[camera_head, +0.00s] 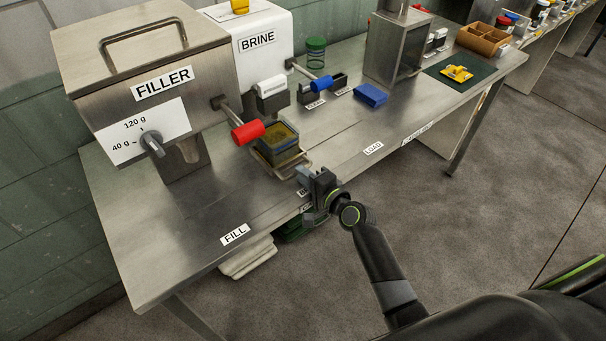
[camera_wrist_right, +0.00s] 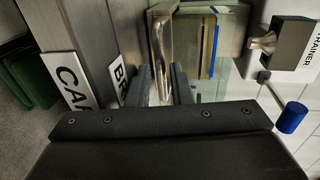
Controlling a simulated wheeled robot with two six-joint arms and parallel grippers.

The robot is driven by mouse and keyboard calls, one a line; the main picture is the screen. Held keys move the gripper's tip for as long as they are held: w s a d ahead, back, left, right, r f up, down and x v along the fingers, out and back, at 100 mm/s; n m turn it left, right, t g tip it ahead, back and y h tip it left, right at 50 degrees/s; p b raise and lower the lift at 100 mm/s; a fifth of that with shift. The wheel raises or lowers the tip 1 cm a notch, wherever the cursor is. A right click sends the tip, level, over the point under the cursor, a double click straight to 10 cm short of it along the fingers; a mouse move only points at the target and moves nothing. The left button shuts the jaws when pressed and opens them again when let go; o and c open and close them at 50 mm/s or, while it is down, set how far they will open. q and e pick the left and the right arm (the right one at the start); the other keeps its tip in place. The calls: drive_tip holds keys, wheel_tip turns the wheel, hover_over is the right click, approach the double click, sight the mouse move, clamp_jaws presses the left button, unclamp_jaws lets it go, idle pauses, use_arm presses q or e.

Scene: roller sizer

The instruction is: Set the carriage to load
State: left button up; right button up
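The carriage (camera_head: 268,168) is a small metal tray on the bench in front of the brine unit, holding a square container (camera_head: 279,143) with dark yellowish contents. My right gripper (camera_head: 306,180) is at the carriage's front side, by the bench edge. In the right wrist view, the fingers (camera_wrist_right: 163,88) stand close on either side of the carriage's metal handle (camera_wrist_right: 160,50). The LOAD label (camera_head: 373,148) is on the bench edge to the right of the carriage. The FILL label (camera_head: 235,235) is to its left. The label between them is mostly hidden by my gripper. My left gripper is out of view.
The filler (camera_head: 150,65) with its red-handled lever (camera_head: 248,132) stands left of the carriage. The brine unit (camera_head: 255,45) is behind. A blue block (camera_head: 371,95) and a metal box (camera_head: 395,50) stand farther right. The bench strip toward LOAD looks clear.

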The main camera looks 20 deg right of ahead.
drive_tip(key=shift+w+a, duration=0.1)
drive_tip(key=shift+w, duration=0.15)
drive_tip(key=shift+c, duration=0.5)
clamp_jaws()
drive_tip(key=shift+f, duration=0.1)
